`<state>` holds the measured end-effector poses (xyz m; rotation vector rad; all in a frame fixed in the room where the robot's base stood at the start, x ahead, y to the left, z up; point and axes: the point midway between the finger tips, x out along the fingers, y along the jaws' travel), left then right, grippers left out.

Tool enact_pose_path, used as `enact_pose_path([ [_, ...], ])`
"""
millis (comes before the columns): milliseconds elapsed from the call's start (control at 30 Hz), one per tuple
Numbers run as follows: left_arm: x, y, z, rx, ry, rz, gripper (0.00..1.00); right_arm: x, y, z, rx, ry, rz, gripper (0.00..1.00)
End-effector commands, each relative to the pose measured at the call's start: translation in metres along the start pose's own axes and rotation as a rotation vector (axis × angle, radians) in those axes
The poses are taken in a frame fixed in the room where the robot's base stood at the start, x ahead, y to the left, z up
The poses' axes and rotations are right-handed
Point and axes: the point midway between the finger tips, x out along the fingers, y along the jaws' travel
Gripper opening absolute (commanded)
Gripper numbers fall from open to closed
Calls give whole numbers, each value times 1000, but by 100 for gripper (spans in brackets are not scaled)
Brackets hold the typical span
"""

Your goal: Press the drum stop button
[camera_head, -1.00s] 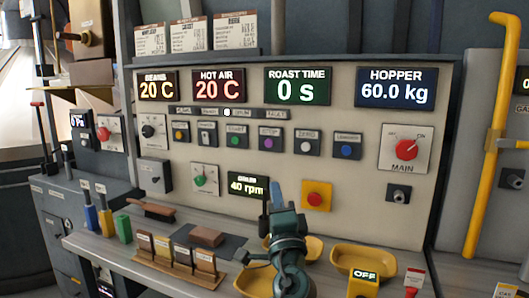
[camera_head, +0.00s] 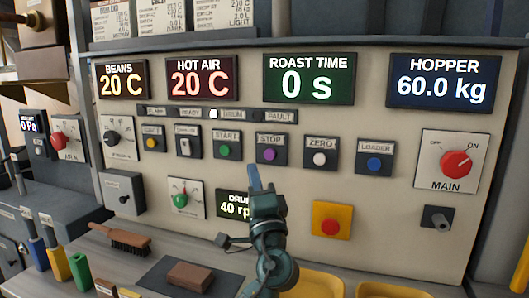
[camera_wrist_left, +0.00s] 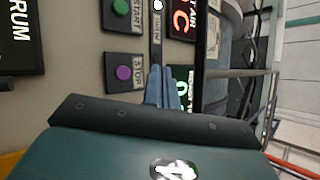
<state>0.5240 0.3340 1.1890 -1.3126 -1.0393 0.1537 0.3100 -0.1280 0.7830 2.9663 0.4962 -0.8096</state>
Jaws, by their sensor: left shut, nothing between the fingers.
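The stop button (camera_head: 270,154) is a purple round button on a dark square plate in the panel's middle row, right of the green start button (camera_head: 224,150). In the left wrist view the purple stop button (camera_wrist_left: 124,73) shows sideways, with its STOP label. My left gripper (camera_head: 254,168) points up in front of the panel, its blue fingertips just below and left of the stop plate in the head view. In the left wrist view the fingers (camera_wrist_left: 163,72) are together and empty, beside the stop plate. I see no clear contact with the button. My right gripper is not in view.
A yellow plate with a red button (camera_head: 328,225) sits lower right of my gripper. The drum display (camera_head: 232,204), reading 40 rpm, is partly hidden by my gripper. A white lamp (camera_head: 213,113) is lit. A brush (camera_head: 122,240) and brown block (camera_head: 190,274) lie on the shelf.

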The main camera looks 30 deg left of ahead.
Motion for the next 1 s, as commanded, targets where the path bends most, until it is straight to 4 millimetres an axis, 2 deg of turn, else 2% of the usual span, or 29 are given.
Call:
enact_pose_path([
  [467,2,2,-2,1,0,0,0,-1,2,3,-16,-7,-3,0],
  [933,43,31,-31,2,0,-1,0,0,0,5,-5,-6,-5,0],
  [1000,47,39,-35,0,-1,-2,0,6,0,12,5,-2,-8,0],
])
